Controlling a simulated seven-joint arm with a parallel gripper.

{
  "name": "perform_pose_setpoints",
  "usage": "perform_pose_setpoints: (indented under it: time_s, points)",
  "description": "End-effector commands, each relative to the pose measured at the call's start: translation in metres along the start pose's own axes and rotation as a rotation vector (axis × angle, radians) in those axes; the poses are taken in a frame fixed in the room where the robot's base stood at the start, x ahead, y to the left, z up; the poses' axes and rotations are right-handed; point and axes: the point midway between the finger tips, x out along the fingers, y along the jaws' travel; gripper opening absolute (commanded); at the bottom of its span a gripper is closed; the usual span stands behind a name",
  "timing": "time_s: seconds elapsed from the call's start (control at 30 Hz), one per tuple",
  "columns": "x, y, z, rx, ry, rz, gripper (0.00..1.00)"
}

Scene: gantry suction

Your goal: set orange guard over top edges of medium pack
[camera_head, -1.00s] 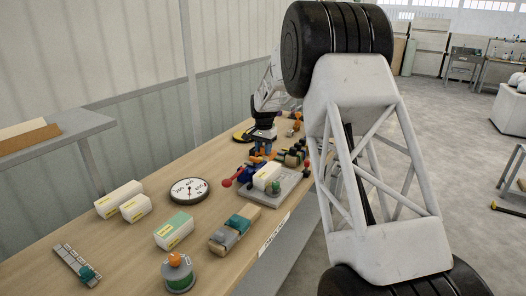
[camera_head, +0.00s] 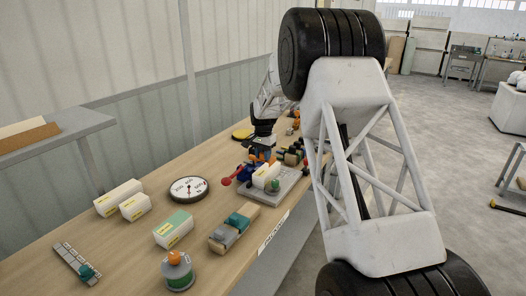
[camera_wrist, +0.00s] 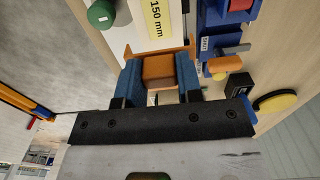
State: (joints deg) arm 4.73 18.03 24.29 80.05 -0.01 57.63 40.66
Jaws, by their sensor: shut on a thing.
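My gripper (camera_wrist: 160,82) is shut on the orange guard (camera_wrist: 160,68), which sits between its two blue fingers in the wrist view. A white pack with a yellow "150 mm" label (camera_wrist: 159,18) lies just beyond the guard. I cannot tell whether guard and pack touch. In the head view my gripper (camera_head: 261,157) is right behind the white pack (camera_head: 266,175) on the grey fixture plate (camera_head: 285,186). The fingers and guard are small and partly hidden there.
A green knob (camera_head: 272,185) stands at the plate's front, a red ball-ended lever (camera_head: 227,181) at its left. Other white packs (camera_head: 118,197), a round dial (camera_head: 188,188) and a green-topped pack (camera_head: 173,230) are left. Blue bins (camera_wrist: 230,14) lie right of the pack in the wrist view.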

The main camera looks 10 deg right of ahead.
Motion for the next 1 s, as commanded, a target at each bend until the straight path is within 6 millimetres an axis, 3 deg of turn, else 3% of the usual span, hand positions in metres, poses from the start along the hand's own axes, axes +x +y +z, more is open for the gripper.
perform_pose_setpoints:
  time_s: [0.4,1.0]
  points:
    - [0.021,0.000,0.000,0.000,0.000,0.000,0.11]
    - [0.022,0.000,0.000,0.000,0.000,0.000,0.11]
